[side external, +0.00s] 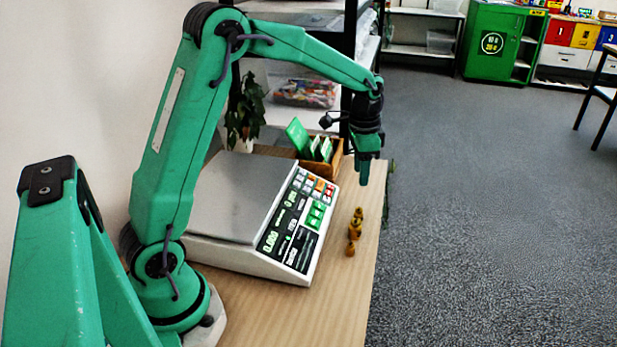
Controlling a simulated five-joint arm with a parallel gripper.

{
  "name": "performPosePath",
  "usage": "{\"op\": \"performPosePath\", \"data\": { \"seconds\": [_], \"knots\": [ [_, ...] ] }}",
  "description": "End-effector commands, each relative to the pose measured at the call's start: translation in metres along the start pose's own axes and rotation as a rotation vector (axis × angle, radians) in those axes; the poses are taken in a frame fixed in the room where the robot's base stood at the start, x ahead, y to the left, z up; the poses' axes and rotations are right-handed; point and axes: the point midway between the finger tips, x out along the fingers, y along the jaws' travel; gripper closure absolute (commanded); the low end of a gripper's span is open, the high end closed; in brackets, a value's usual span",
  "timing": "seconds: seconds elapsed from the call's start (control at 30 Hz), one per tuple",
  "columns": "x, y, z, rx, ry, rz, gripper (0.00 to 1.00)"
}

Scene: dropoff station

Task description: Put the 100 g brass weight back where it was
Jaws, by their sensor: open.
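Several small brass weights stand close together on the wooden table, near its right edge. The largest-looking brass weight (357,218) is at the back, and a smaller brass weight (350,250) is at the front. Which one is the 100 g weight I cannot tell at this size. My gripper (365,170) points down above the table, behind and higher than the weights and apart from them. It is open, with nothing visible between its fingers. The scale (240,195) has a bare grey pan, and its display seems to read 0.000.
A wooden box (333,160) with green cards stands behind the scale, beside my gripper. A potted plant (245,110) is at the back left. The table (345,300) is clear in front of the weights; its right edge is close to them.

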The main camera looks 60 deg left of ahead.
Motion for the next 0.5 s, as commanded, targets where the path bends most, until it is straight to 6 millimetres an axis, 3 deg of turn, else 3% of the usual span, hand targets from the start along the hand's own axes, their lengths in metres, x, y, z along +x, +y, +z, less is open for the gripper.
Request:
{"op": "performPosePath", "data": {
  "seconds": [0.5],
  "knots": [
    [-0.083,0.063,0.058,-0.149,0.145,-0.071,0.56]
  ]
}}
